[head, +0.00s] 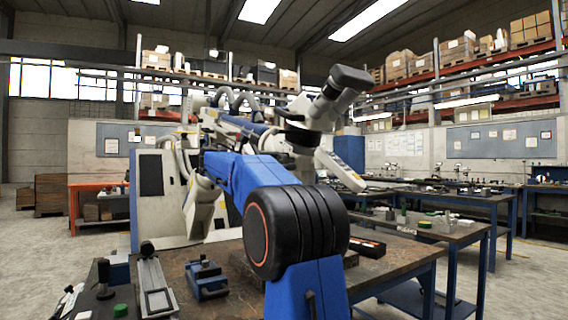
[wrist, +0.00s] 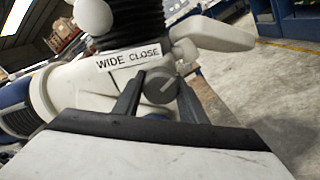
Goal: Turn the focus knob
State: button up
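The focus knob (wrist: 160,85) is a small round grey knob with a pale pointer line slanting up to the right. It sits on the white microscope arm (wrist: 90,95), under a label (wrist: 128,58) reading "WIDE CLOSE". My gripper (wrist: 160,78) has its two dark fingers apart, one on each side of the knob. Whether the fingertips touch the knob cannot be told. In the head view the microscope head (head: 320,108) stands behind my blue arm with its black joint. The knob and my fingers cannot be made out there.
A workbench (head: 385,262) with a dark top stands under the microscope. A blue vise-like tool (head: 206,280) and small parts lie at the front left. A black bellows (wrist: 130,22) and a white lever (wrist: 212,36) are close above the knob. Open floor (wrist: 265,85) lies at right.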

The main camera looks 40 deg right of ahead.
jog(key=shift+m, duration=0.8)
jog(key=o, duration=1)
